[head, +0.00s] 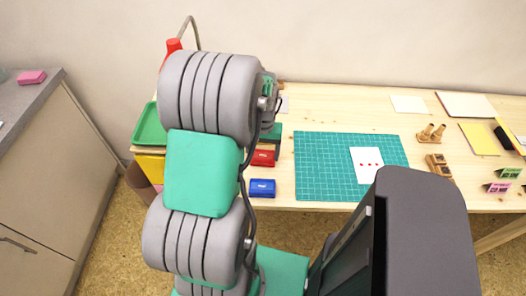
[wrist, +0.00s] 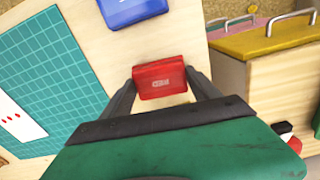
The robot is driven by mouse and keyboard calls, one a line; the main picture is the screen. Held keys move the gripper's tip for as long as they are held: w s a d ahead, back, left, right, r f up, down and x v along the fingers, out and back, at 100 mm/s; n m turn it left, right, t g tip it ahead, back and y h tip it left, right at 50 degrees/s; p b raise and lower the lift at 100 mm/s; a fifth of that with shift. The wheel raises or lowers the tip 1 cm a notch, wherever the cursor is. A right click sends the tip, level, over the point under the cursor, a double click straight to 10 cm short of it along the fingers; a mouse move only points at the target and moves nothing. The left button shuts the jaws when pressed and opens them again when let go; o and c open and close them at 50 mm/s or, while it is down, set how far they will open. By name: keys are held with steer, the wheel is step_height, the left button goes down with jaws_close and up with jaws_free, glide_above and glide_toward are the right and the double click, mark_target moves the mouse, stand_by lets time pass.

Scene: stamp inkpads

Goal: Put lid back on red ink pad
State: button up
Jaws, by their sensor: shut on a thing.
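A red ink-pad piece with a white label on top shows in the wrist view (wrist: 160,78) and on the table in the head view (head: 263,157). I take it for the lid; whether the red pad's base lies under it is hidden. My gripper (wrist: 161,82) has one dark finger on each side of the red piece and is shut on it. In the head view my arm covers much of the gripper.
A closed blue ink pad (head: 262,187) lies near the front edge, close to the red piece. Right of it is a green cutting mat (head: 320,165) with a red-dotted white card (head: 367,165). Stamps (head: 431,133) stand farther right. A green tray (head: 148,125) is at the left.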

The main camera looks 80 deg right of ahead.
steer(key=o, duration=1.4)
steer(key=shift+o, duration=0.5)
steer(key=shift+r+p, duration=2.7)
steer(key=shift+r, duration=0.85)
steer(key=shift+c, duration=0.2)
jaws_close()
